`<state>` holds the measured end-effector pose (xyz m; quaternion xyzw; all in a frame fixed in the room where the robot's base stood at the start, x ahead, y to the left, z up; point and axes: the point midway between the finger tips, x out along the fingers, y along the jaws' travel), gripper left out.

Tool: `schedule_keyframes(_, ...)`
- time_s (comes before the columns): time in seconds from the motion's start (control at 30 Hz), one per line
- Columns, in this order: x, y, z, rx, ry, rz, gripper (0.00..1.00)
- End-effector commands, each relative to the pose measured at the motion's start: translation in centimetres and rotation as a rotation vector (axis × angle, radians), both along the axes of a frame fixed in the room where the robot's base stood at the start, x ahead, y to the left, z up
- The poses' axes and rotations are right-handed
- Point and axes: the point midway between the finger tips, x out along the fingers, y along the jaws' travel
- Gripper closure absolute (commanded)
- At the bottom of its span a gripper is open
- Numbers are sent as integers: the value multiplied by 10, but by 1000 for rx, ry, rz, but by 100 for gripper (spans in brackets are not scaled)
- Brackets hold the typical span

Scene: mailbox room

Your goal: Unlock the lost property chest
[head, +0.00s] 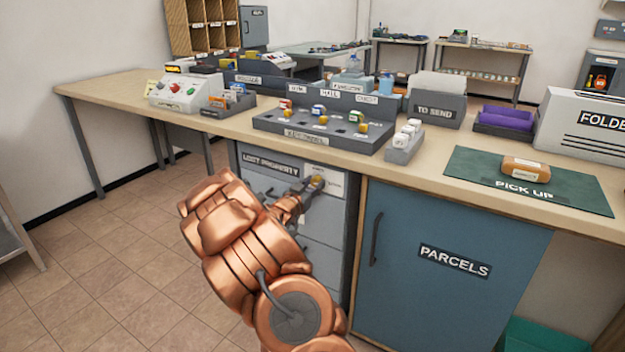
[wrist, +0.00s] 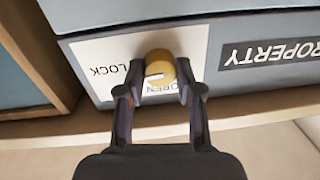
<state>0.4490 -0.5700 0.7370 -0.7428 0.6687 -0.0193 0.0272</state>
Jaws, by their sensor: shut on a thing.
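The lost property chest (head: 268,177) is a grey drawer unit under the worktop, with a dark "LOST PROPERTY" label on its top front. To the right of the label is a white plate marked with lock and open words; the plate also shows in the wrist view (wrist: 196,43). A round yellow knob or key head (wrist: 160,69) sits on this plate. My gripper (wrist: 160,92) is shut on the yellow piece, with one finger on each side. In the head view my gripper (head: 314,184) reaches the plate; my arm hides part of the chest's lower drawers.
A blue "PARCELS" cupboard (head: 440,270) stands right of the chest. Above, the worktop (head: 235,123) bears a grey key panel (head: 310,130) with several keys, a "TO SEND" box (head: 436,108) and a green "PICK UP" mat (head: 480,175). The tiled floor at left is clear.

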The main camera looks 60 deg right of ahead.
Motion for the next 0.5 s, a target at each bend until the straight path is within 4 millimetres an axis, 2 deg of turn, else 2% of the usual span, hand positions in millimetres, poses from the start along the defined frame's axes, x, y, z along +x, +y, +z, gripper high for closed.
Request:
schedule_keyframes(0.1, -1, 0, 7, 1, 74, -2, 99)
schedule_keyframes(0.5, -1, -1, 7, -10, 367, -2, 99)
